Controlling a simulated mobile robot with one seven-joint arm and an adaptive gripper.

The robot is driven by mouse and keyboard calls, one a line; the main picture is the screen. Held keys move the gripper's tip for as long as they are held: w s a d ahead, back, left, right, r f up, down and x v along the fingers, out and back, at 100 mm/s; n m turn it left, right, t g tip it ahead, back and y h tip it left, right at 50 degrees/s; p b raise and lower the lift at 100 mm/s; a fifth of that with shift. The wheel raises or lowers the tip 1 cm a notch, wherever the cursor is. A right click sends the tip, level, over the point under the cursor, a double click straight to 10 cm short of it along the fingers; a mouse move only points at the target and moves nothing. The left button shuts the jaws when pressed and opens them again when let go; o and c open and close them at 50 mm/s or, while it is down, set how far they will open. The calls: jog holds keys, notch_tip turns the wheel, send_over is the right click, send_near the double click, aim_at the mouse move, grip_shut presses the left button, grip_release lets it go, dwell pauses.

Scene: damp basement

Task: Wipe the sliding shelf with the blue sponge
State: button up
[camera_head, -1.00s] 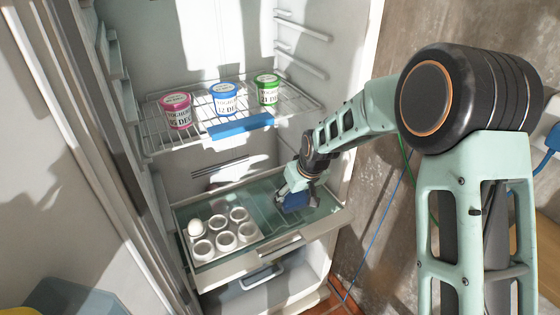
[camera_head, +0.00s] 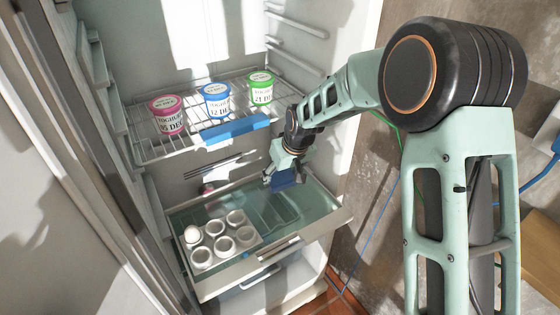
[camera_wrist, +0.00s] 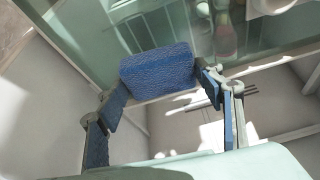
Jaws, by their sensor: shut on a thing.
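My gripper (camera_head: 277,172) is shut on the blue sponge (camera_head: 283,180) at the far right part of the sliding shelf (camera_head: 308,207), a glass panel with a pale front rim, pulled out in the fridge. In the wrist view the sponge (camera_wrist: 157,68) sits between the two fingers of my gripper (camera_wrist: 162,95), its broad face showing. It overlaps the edge of the glass (camera_wrist: 90,30) there. I cannot tell whether it touches the glass. Darker streaks or lines show on the middle of the shelf.
Pink (camera_head: 167,116), blue (camera_head: 216,100) and green (camera_head: 262,88) yoghurt tubs stand on the wire rack (camera_head: 185,148) above. The fridge side wall (camera_head: 345,120) is close on the right.

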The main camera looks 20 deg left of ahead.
jog(key=shift+r+p, duration=1.1)
jog(key=shift+r, duration=1.05)
